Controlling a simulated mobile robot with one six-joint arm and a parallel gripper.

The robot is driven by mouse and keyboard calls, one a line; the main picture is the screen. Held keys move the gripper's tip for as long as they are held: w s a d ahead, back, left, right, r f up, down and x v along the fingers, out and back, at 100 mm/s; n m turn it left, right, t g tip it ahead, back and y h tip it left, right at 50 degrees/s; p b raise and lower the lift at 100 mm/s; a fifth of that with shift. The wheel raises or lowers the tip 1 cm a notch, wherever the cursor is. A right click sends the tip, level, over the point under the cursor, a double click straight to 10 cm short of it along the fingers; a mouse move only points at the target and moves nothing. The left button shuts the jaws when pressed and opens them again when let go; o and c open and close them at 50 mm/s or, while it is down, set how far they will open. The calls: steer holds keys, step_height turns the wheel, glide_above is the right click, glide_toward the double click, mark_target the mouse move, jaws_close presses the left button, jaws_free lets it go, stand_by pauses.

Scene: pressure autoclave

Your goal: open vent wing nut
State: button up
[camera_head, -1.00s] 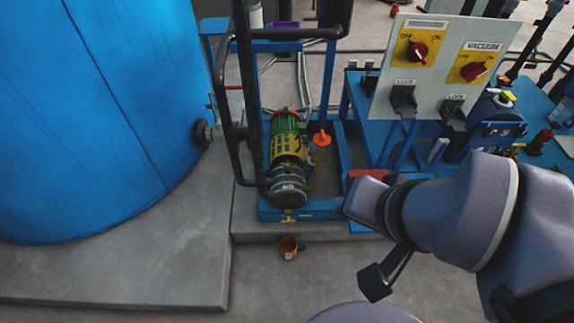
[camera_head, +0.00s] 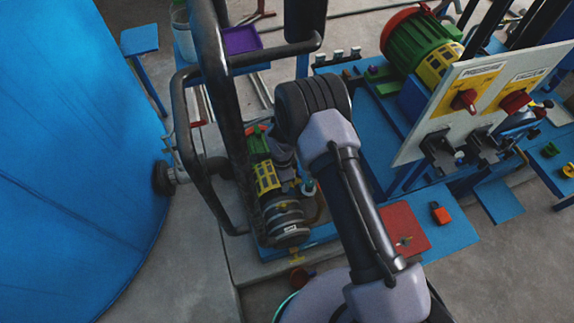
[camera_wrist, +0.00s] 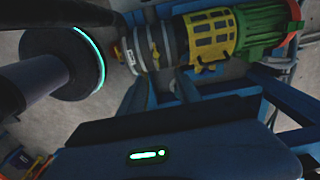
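I cannot make out the vent wing nut for certain. A small yellow fitting (camera_head: 296,256) sits at the near end of the pump (camera_head: 286,222), low by the blue frame. The pump has a grey metal body, a yellow cage and a green motor; it also shows in the wrist view (camera_wrist: 150,45), lying across the top. My arm rises from the bottom of the head view and bends above the pump's right side. Grey end parts of my arm show partly behind it, close to the pump.
A black pipe frame (camera_head: 228,110) stands over the pump's left side. A large blue tank (camera_head: 70,150) fills the left. A switch panel (camera_head: 450,115) and a larger green motor (camera_head: 415,40) stand to the right. A red plate (camera_head: 402,228) lies right of my arm.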

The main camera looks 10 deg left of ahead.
mark_target(284, 205)
steer(key=f+b, duration=0.2)
steer(key=f, duration=0.4)
steer(key=f+b, duration=0.2)
steer(key=f, duration=0.4)
steer(key=f+b, duration=0.2)
steer(key=f, duration=0.4)
steer(key=shift+s+d+f+b, duration=0.2)
steer(key=shift+s+f+b, duration=0.05)
steer(key=shift+s+b, duration=0.15)
jaws_close()
